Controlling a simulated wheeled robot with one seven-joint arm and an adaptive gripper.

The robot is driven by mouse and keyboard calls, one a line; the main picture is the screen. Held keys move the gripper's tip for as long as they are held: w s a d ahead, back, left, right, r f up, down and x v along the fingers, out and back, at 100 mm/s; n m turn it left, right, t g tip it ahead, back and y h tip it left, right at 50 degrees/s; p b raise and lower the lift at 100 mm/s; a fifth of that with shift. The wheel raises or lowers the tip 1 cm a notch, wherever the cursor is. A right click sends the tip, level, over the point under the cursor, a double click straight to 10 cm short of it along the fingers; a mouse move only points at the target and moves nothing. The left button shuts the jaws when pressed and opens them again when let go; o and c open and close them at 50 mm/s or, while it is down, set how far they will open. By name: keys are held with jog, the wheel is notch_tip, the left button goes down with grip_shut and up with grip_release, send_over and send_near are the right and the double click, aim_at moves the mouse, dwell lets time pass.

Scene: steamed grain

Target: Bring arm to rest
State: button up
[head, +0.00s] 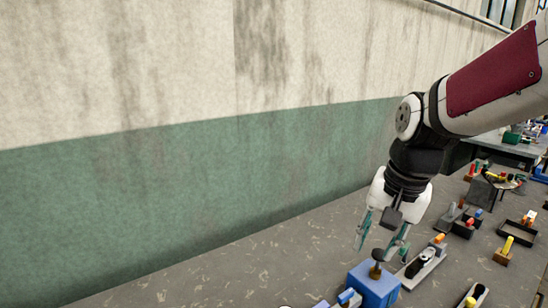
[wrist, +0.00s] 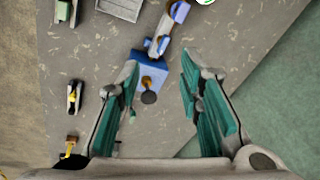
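My arm reaches in from the upper right in the head view, with the gripper (head: 377,244) pointing down over the grey worktop (head: 235,270). Its two fingers are apart, with teal inner pads, and nothing shows between them in their grasp. In the wrist view the gripper (wrist: 160,65) is also spread wide. I cannot tell whether a finger touches the knob.
A green and cream wall (head: 200,180) runs along the worktop's left side. A grey holder (head: 423,270) with a black part stands right of the blue block. Black trays (head: 516,234) and small coloured pieces are farther right. The worktop left of the gripper is clear.

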jog(key=s+r+n+t, duration=0.1)
jog(key=s+r+n, duration=0.1)
jog(key=s, duration=0.6)
jog(key=s+r+n+t, duration=0.2)
jog(key=s+n, duration=0.2)
jog(key=s, duration=0.4)
jog(key=shift+r+n+h, duration=0.3)
jog(key=shift+r+h, duration=0.05)
jog(key=shift+h, duration=0.05)
